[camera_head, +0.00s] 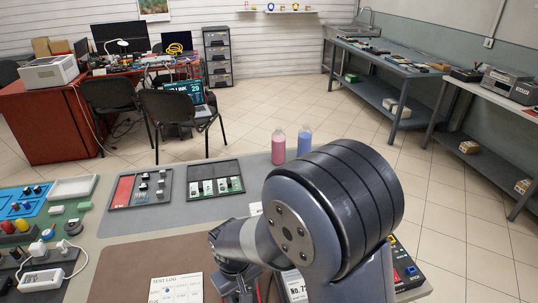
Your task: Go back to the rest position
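My arm fills the lower middle and right of the head view, with its large dark joint in front. My gripper (240,287) hangs low at the bottom edge, beside the test log sheet (176,288). It is small, dark and partly cut off, so I cannot tell whether it is open or shut or holds anything. No coolant hose can be made out; my arm hides part of the bench.
A pink bottle (278,146) and a blue bottle (305,141) stand at the bench's far edge, close to my arm. Two parts trays (141,204) (215,195) lie on the grey mat (240,206). A labelled device (408,272) sits partly behind my arm. Open floor lies beyond.

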